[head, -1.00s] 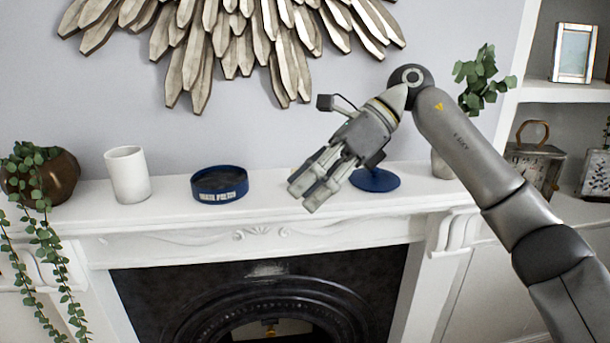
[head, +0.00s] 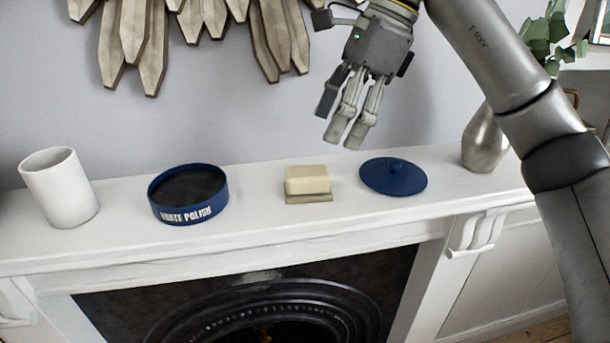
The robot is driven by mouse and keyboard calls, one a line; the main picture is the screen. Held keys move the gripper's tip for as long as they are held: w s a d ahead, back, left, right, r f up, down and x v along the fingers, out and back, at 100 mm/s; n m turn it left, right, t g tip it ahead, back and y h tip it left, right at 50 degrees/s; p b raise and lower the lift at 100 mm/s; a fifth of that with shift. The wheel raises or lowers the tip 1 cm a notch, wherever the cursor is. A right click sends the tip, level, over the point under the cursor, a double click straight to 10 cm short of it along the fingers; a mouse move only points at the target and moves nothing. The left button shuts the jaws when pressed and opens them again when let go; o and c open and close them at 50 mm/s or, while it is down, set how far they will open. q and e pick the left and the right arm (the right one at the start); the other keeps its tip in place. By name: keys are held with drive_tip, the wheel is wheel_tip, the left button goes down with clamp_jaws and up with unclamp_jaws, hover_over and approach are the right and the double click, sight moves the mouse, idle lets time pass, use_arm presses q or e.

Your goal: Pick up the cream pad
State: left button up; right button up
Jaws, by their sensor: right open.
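The cream pad (head: 307,180) is a small block with a darker, greyish-tan base. It lies on the white mantelpiece, between a blue tin and a blue lid. My right gripper (head: 345,132) is open and empty, with its fingers pointing down. In the picture it hangs above and slightly right of the pad, clear of it. Nothing hides the pad. My left gripper does not show.
The open blue polish tin (head: 188,213) with dark contents stands left of the pad. The blue lid (head: 393,177) lies close on its right. A white cup (head: 60,188) and a silver vase (head: 484,140) stand farther out. The mantelpiece (head: 250,240) has a front edge above the fireplace.

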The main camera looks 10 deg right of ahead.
sight(309, 171)
drive_tip(key=x, duration=0.3)
drive_tip(key=shift+s+a+f, duration=0.2)
drive_tip(key=shift+f, duration=0.05)
drive_tip(key=shift+w+a+f+p, duration=0.25)
drive_tip(key=shift+f+p, duration=0.2)
drive_tip(key=shift+f, duration=0.05)
drive_tip(key=p+x, duration=0.1)
drive_tip(key=x, duration=0.3)
drive_tip(key=shift+w+a+p, duration=0.25)
drive_tip(key=shift+p, duration=0.1)
drive_tip(key=shift+f, duration=0.2)
drive_tip(key=shift+c, duration=1)
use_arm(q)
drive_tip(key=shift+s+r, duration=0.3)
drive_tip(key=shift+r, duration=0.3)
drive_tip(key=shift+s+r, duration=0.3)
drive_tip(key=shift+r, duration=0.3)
use_arm(e)
drive_tip(key=c, duration=0.9)
